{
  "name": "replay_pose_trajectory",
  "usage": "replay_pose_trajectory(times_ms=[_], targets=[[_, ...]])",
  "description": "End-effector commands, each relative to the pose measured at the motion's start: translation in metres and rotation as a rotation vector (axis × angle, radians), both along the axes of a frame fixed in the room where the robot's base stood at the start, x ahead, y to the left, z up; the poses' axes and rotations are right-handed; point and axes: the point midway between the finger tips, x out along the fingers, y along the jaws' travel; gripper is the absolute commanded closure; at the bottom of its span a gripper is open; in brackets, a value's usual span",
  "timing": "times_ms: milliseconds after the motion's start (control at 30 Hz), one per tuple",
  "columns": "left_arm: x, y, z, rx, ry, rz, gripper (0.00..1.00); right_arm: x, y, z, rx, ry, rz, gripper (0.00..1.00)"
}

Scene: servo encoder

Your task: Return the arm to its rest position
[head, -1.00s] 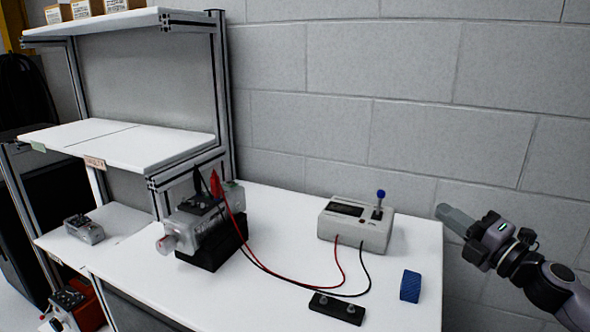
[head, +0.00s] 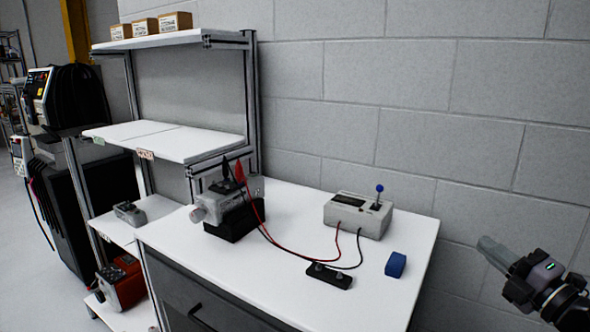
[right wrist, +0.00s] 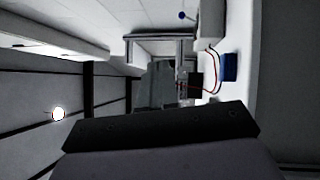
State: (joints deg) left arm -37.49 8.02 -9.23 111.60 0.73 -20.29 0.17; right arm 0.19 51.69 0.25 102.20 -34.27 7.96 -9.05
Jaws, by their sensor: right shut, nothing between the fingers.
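My right gripper (head: 491,250) is at the right edge of the head view, off the right side of the white workbench (head: 270,285) and in front of the block wall. Its fingers are shut with nothing between them, and it is apart from everything on the bench. On the bench a grey servo motor (head: 245,191) rests in a black cradle (head: 233,223), with a red and a black clip on top. Wires run from the clips to a light grey tester box (head: 358,216) with a blue-knobbed lever. My left gripper is not in view.
A blue block (head: 396,264) and a black terminal strip (head: 329,277) lie near the bench's right side. The shelf rack (head: 249,110) stands at left, holding boxes on top and a grey unit (head: 130,213) lower. A red device (head: 122,284) sits low. The bench front is clear.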

Motion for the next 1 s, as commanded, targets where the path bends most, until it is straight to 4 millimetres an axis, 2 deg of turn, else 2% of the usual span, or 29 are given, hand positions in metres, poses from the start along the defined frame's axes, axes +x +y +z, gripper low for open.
replay_pose_trajectory(times_ms=[33,167,267,400,500,600,700,833,1000], targets=[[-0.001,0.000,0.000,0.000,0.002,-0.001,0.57,-0.008,0.012,-0.036,0.111,0.072,-0.005,1.00],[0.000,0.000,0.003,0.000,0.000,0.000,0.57,-0.030,0.035,-0.101,0.362,0.222,-0.048,1.00],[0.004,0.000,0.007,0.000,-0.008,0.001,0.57,-0.057,0.057,-0.156,0.582,0.363,-0.104,1.00],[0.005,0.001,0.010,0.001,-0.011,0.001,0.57,-0.113,0.100,-0.233,0.916,0.593,-0.220,1.00],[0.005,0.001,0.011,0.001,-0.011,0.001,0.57,-0.156,0.133,-0.274,1.132,0.745,-0.312,1.00],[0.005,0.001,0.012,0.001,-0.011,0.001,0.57,-0.193,0.161,-0.300,1.302,0.865,-0.394,1.00],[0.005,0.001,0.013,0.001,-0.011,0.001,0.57,-0.218,0.181,-0.314,1.412,0.944,-0.449,1.00],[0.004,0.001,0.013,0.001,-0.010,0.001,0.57,-0.232,0.193,-0.321,1.478,0.990,-0.484,1.00],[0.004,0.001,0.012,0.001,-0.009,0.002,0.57,-0.233,0.195,-0.322,1.484,0.996,-0.487,1.00]])
